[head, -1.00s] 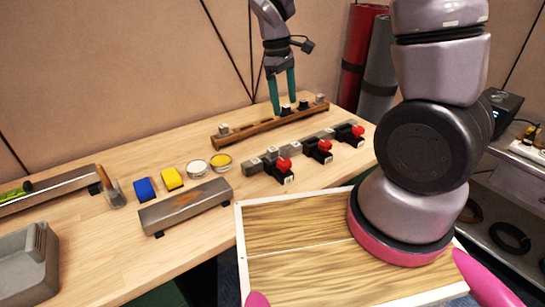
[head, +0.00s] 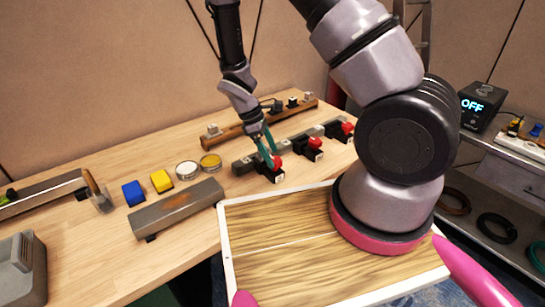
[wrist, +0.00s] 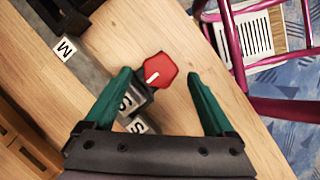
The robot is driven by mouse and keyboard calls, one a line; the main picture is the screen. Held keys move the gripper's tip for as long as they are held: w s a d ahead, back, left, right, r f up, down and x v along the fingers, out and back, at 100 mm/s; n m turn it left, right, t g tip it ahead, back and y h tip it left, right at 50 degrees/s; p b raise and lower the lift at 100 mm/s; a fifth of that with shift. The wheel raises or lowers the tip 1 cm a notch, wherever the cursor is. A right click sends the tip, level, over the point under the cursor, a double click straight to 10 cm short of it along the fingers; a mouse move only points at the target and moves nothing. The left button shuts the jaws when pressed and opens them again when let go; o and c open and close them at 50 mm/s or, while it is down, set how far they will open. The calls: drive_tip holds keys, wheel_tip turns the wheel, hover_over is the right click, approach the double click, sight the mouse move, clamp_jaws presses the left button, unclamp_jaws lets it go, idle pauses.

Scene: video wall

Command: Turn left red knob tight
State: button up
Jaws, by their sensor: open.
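The left red knob (head: 277,162) sits on the leftmost black valve block (head: 270,175) at the left end of the grey rail. In the wrist view the red knob (wrist: 160,70) with a white line on its face lies between and just ahead of my two green fingertips. My gripper (head: 268,160) is open, pointing down at this knob, with nothing held. In the wrist view my gripper (wrist: 160,80) has clear gaps on both sides of the knob. Two more red knobs, the middle one (head: 315,142) and the right one (head: 347,128), stand farther along the rail.
A brown wooden rail (head: 235,131) with several small blocks lies behind. Left on the table are a yellow block (head: 161,181), a blue block (head: 133,193), two round tins and a grey bar (head: 178,208). A black box reading OFF (head: 483,106) stands at right.

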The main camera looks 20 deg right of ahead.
drive_tip(key=shift+x, duration=1.05)
drive_tip(key=shift+c, duration=0.3)
drive_tip(key=c, duration=1.3)
